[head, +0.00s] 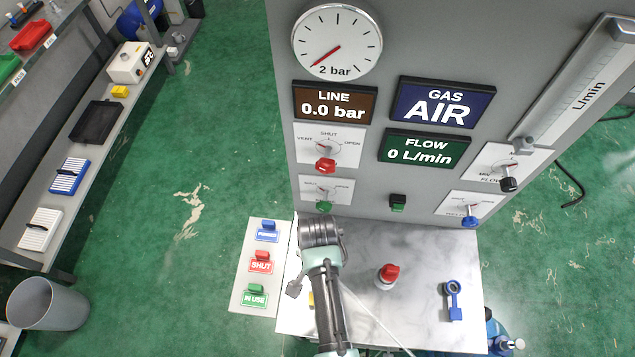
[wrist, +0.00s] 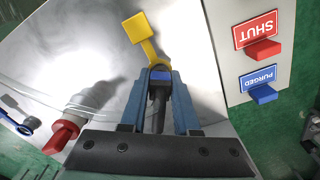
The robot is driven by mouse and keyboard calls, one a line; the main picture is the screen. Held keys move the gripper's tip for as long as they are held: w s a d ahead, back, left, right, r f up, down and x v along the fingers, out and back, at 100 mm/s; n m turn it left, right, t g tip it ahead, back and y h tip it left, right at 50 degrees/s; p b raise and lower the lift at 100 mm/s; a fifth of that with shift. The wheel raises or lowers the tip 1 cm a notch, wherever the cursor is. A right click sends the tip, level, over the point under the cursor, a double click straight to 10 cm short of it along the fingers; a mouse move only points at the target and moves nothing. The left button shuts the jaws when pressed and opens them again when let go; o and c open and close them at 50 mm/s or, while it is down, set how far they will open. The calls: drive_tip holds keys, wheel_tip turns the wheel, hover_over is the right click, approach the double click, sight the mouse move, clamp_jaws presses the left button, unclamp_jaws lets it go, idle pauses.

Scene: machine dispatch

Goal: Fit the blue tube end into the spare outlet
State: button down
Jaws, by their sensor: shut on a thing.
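My gripper (wrist: 160,100) is shut on a dark piece with a blue top (wrist: 161,75), held between its blue-grey fingers; it looks like the blue tube end. In the head view the wrist (head: 320,235) is over the left part of the bench, and the fingertips are hidden. A yellow ring with a square tag (wrist: 140,32) is just beyond the fingertips; I cannot tell whether they touch. Its yellow edge shows beside my arm (head: 311,299). A blue ring with a tag (head: 453,300) lies on the right of the bench. I cannot tell which is the spare outlet.
A red knob on a pale base (head: 388,275) stands mid-bench. The instrument panel (head: 370,180) rises behind, with knobs low on it. A board with PURGED, SHUT and IN USE tags (head: 243,297) adjoins the bench's left edge. The bench front right (head: 420,325) looks clear.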

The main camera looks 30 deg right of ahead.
drive_tip(key=shift+f, duration=0.35)
drive_tip(key=shift+r, duration=0.1)
drive_tip(key=shift+c, duration=0.8)
unclamp_jaws()
drive_tip(key=shift+r+p, duration=2.85)
drive_tip(key=shift+r, duration=0.15)
